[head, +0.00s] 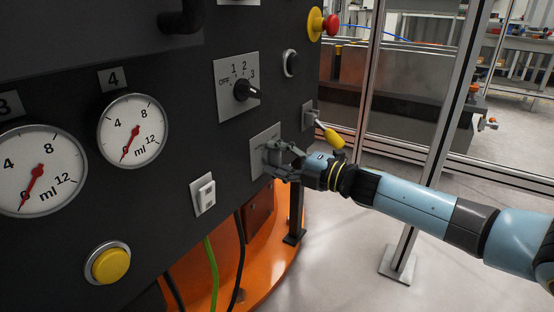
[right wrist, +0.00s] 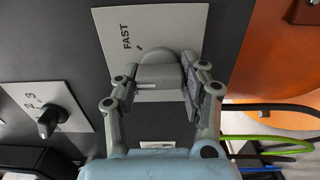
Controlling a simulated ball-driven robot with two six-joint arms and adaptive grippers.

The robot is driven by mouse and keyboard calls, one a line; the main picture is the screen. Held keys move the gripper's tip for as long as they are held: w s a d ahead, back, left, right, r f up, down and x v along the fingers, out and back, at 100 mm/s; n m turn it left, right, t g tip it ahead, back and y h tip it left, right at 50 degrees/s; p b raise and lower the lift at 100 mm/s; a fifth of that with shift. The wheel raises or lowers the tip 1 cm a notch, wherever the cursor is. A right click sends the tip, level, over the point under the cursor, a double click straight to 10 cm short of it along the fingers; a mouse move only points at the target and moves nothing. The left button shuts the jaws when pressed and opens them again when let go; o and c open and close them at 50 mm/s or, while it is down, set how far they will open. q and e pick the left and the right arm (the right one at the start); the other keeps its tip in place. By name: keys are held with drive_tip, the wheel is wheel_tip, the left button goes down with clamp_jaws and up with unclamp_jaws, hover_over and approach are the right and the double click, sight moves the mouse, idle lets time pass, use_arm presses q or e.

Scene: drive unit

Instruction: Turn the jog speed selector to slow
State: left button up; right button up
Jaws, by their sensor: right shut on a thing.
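The jog speed selector is a grey knob (right wrist: 160,70) on a light grey plate (right wrist: 185,22) marked FAST, with a short tick line beside the word. In the head view the plate (head: 258,150) sits low on the dark panel, and my gripper mostly hides the knob. My right gripper (head: 274,160) reaches it from the right. In the right wrist view its fingers (right wrist: 162,85) stand on either side of the knob and are shut on it. I cannot tell exactly where the knob points, and no slow marking is readable. My left gripper is not in view.
A rotary switch (head: 246,90) marked OFF, 1, 2, 3 is above. A yellow-handled lever (head: 330,136) stands out close above my right wrist. A white rocker switch (head: 204,194), a yellow button (head: 108,264) and two gauges are left. A green cable (head: 212,270) hangs below.

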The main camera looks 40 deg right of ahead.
drive_tip(key=n, duration=0.3)
drive_tip(key=n+b, duration=0.1)
drive_tip(key=shift+f+n, duration=0.25)
drive_tip(key=shift+n, duration=0.05)
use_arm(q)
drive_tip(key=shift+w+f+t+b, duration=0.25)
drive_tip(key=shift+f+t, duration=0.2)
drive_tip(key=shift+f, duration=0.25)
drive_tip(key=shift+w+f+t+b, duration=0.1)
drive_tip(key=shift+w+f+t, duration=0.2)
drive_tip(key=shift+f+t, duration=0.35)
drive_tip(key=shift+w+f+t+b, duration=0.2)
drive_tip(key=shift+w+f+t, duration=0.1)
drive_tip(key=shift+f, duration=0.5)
use_arm(e)
drive_tip(key=shift+n, duration=2)
drive_tip(key=o, duration=1.2)
drive_tip(key=shift+d, duration=0.1)
drive_tip(key=v, duration=1.2)
